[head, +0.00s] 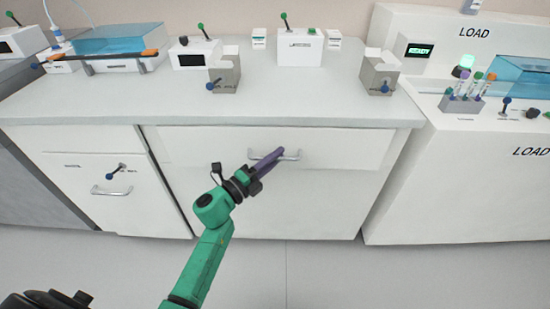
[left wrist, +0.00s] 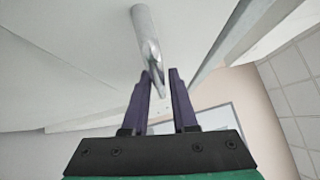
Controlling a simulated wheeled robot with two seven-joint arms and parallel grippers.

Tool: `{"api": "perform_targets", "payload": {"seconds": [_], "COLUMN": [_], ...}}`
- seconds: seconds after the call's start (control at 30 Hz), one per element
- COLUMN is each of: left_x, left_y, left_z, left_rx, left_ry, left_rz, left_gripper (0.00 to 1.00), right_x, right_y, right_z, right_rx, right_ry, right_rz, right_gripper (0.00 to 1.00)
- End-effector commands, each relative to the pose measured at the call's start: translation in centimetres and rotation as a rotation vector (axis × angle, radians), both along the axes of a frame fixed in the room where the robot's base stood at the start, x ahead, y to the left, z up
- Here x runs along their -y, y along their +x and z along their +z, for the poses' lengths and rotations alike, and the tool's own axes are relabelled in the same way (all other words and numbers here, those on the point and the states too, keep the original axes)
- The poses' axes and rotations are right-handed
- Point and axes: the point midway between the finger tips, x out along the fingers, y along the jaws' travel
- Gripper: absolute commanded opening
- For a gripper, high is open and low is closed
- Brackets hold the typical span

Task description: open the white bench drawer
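The white bench drawer (head: 215,148) is a wide white front under the worktop, with a metal bar handle (head: 291,155) at its middle. Its front looks in line with the cabinet, so it appears shut. My left gripper (head: 270,160), with purple fingers, reaches the handle from below left. In the left wrist view the handle (left wrist: 147,35) runs down between the fingertips (left wrist: 162,75), with a finger on each side and little or no gap. The fingers hide part of the handle in the head view. My right gripper is not in view.
A smaller cabinet door (head: 135,205) with its own handle is at the left. The worktop (head: 300,100) above bears two grey holders (head: 225,72) and small devices. A LOAD station (head: 470,180) stands at the right. The floor (head: 330,270) in front is clear.

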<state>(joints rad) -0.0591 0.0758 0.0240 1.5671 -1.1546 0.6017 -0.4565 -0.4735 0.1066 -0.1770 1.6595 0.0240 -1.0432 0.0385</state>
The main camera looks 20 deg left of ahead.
Motion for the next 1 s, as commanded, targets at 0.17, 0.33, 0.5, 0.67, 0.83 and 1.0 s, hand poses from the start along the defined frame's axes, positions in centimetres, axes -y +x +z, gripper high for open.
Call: {"api": "perform_targets", "payload": {"seconds": [0.17,0.33,0.5,0.67,0.83,1.0], "left_x": [-0.02,-0.03,-0.04,-0.03,-0.04,-0.04], "left_y": [-0.03,-0.05,-0.05,-0.06,-0.07,-0.07], "left_z": [-0.01,-0.03,-0.04,-0.06,-0.07,-0.08], "left_rx": [0.0,0.0,-0.001,-0.001,-0.001,-0.001], "left_ry": [0.0,0.0,-0.001,-0.001,0.0,0.0], "left_rz": [0.0,0.0,0.0,0.0,0.0,0.0], "left_gripper": [0.0,0.0,0.0,0.0,0.0,0.0], "right_x": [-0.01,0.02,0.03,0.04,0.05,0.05], "right_y": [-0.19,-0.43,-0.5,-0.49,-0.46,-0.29], "right_z": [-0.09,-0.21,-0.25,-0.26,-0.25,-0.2], "right_rx": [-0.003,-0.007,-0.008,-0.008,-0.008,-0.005], "right_ry": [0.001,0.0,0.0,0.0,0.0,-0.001], "right_rz": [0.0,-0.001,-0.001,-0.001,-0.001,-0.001], "right_gripper": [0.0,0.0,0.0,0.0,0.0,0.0]}}
